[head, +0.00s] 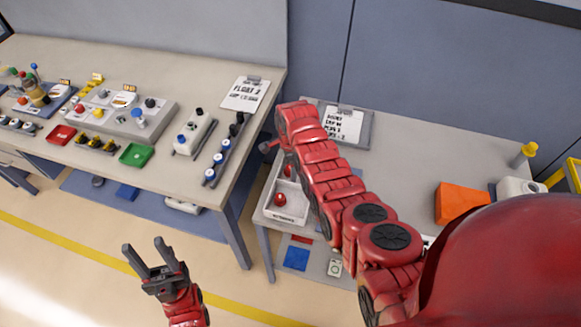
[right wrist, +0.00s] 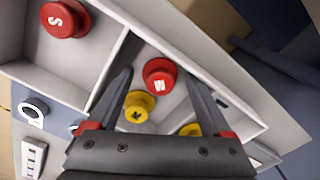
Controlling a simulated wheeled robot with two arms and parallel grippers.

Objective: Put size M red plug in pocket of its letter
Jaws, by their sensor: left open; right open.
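In the right wrist view a red plug (right wrist: 160,76) with a white letter, seemingly an M seen turned, stands in a compartment of a pale tray (right wrist: 105,55). My right gripper (right wrist: 160,72) is open above that compartment, its dark fingers one on each side of the red plug, with no visible grip. A yellow plug marked M (right wrist: 138,107) lies close by between the fingers. Another red plug, marked S (right wrist: 65,18), sits in the neighbouring compartment. In the head view my right arm hides its gripper and much of the tray. My left gripper (head: 155,255) is open and empty above the floor.
A second yellow plug (right wrist: 190,130) is partly hidden by my right gripper. Walls divide the tray. The long bench (head: 110,175) at left carries red (head: 60,135) and green (head: 136,154) trays and fixtures. An orange box (head: 460,203) stands on the right table.

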